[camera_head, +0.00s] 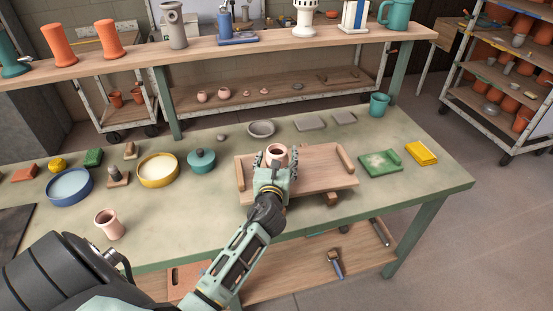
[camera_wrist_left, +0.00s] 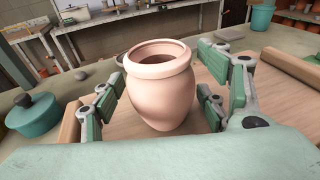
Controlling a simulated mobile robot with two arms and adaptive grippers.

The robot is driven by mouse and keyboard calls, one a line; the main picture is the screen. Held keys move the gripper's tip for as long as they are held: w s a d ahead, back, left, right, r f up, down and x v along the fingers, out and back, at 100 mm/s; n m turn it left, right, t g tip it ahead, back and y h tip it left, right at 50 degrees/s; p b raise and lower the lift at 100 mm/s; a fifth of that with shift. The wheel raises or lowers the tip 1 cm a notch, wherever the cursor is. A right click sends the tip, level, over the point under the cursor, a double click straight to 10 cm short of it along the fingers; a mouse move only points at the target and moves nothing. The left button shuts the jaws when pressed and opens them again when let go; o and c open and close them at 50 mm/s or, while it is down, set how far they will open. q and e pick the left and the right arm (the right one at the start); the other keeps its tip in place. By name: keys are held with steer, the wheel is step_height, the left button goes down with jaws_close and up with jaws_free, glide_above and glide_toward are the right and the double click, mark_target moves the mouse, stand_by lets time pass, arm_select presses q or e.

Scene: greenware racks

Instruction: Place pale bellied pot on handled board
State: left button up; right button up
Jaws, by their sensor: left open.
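The pale bellied pot (camera_head: 277,153) stands upright on the handled board (camera_head: 325,180), a wooden board with a raised handle at each end. The pot also shows in the left wrist view (camera_wrist_left: 160,90), with board surface (camera_wrist_left: 115,140) around its base. My left gripper (camera_head: 275,168) is open around the pot, with fingers on both sides. In the wrist view gaps show between the pot and the fingers. The front lower part of the pot is hidden by the gripper in the head view. My right gripper is not in view.
A teal lidded jar (camera_head: 202,160) stands left of the board. A pink cup (camera_head: 109,224) stands at the front left. Bare table lies between that cup and the board.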

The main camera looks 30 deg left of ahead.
arm_select(q)
steer(key=shift+r, duration=0.15)
steer(key=v, duration=1.2)
steer(key=shift+b, duration=0.45)
